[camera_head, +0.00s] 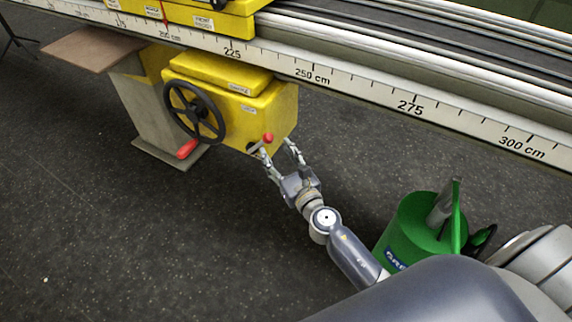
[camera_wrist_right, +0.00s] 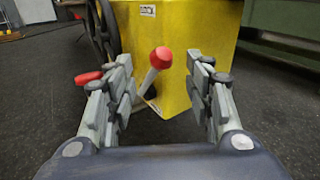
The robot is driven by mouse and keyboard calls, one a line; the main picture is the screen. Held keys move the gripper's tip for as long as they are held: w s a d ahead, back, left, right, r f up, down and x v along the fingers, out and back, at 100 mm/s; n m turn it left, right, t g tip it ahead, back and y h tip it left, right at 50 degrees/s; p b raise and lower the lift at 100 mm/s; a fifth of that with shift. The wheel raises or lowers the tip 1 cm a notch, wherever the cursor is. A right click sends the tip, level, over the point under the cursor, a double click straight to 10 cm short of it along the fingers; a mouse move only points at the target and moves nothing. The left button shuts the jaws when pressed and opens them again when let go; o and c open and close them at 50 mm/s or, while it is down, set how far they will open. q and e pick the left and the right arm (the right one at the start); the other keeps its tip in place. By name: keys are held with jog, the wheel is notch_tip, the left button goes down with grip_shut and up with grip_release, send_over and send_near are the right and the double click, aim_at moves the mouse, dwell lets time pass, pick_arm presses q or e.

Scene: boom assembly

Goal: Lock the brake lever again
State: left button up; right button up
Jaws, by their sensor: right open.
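The brake lever (camera_head: 267,138) has a red knob and sticks out from the lower front of the yellow box (camera_head: 262,112). My right gripper (camera_head: 273,149) is at the lever, below the box, with its fingers spread. In the right wrist view the lever's red knob (camera_wrist_right: 161,58) and pale shaft lie between the two open fingers of my right gripper (camera_wrist_right: 161,85), somewhat nearer the left finger in its lower part. I cannot tell whether the shaft touches that finger. The lever's base is partly hidden. My left gripper is not in view.
A black handwheel (camera_head: 194,112) with a red handle (camera_head: 187,149) is on the box's left side. A long rail with a centimetre scale (camera_head: 410,105) runs above. A green canister (camera_head: 412,232) stands on the floor right of my arm. The dark floor at left is clear.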

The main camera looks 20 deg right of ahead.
jog(key=s, duration=0.5)
jog(key=shift+d, duration=0.15)
